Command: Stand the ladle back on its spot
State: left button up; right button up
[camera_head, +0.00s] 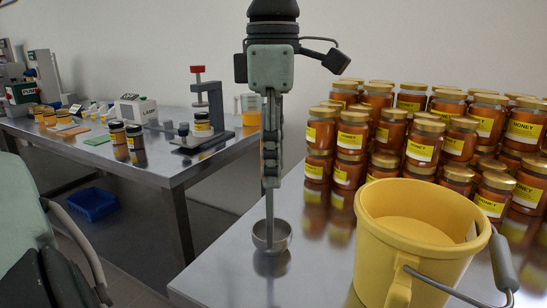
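The ladle (271,236) is a metal bowl on a thin upright handle. Its bowl is over the near-left part of the steel table, with its reflection just below; I cannot tell whether it touches the table. My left gripper (271,180) points straight down above the bowl, its fingers together around the ladle's handle. The upper handle is hidden by the fingers. No marked spot for the ladle can be made out. My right gripper is not in view.
A yellow bucket (405,265) with a grey-gripped handle stands close to the right of the ladle. Stacked honey jars (420,140) fill the table behind it. A second steel table (150,165) holds jars and devices. A blue crate (93,204) sits beneath it.

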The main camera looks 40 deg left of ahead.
pick_arm(q)
jog(key=shift+r, duration=0.25)
notch_tip(320, 180, up, 12)
jog(key=shift+f, duration=0.1)
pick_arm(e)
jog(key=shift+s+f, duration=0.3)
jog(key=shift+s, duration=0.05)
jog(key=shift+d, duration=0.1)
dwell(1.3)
